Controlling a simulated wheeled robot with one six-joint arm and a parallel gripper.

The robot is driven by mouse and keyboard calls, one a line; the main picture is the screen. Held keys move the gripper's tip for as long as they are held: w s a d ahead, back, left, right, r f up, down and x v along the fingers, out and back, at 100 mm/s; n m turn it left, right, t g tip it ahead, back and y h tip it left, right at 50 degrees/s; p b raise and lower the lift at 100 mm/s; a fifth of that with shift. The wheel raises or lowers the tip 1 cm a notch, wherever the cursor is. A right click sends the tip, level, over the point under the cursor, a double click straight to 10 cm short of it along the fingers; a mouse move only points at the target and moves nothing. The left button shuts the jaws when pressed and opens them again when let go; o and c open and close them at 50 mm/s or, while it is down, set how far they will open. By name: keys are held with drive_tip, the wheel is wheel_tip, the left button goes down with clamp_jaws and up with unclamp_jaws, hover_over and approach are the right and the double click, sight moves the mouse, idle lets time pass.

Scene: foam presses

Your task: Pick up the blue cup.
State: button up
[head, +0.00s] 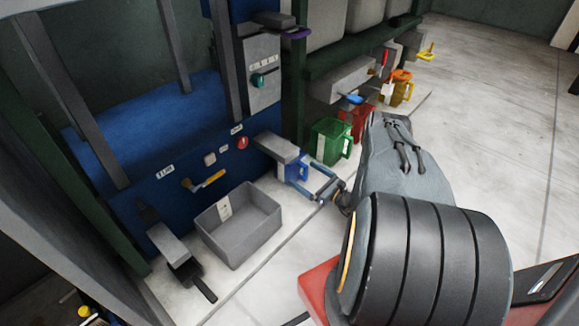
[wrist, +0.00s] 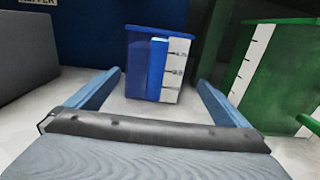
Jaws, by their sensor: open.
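The blue cup (wrist: 138,65) stands upright on the pale floor, with a lighter blue upright strip and a white marked scale on its near side. In the head view the blue cup (head: 299,171) is below a grey spout at the blue machine's right end. My gripper (head: 309,181) is open and low, just right of the cup. In the wrist view my gripper (wrist: 160,82) has one finger on each side of the cup, with small gaps showing. How far the fingertips reach along the cup is unclear. Nothing is held.
A green cup (head: 331,141) stands close beyond the blue one, right in the wrist view (wrist: 277,80). Red (head: 357,122) and orange (head: 396,92) cups follow. A grey bin (head: 240,228) stands left. Open floor lies to the right.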

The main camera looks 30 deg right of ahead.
sight(299, 174)
drive_tip(key=shift+w+a+b, duration=0.2)
drive_tip(key=shift+w+a, duration=0.25)
drive_tip(key=shift+w, duration=0.2)
drive_tip(key=shift+w+a+b, duration=0.2)
drive_tip(key=shift+w+a, duration=0.25)
drive_tip(key=shift+w, duration=0.15)
drive_tip(key=b+x, duration=0.2)
drive_tip(key=x, duration=0.2)
drive_tip(key=shift+w+a+r, duration=0.1)
drive_tip(key=shift+a+r, duration=0.05)
drive_tip(key=shift+r, duration=0.05)
drive_tip(key=shift+c, duration=0.4)
drive_tip(key=c, duration=1.2)
drive_tip(key=shift+r, duration=0.15)
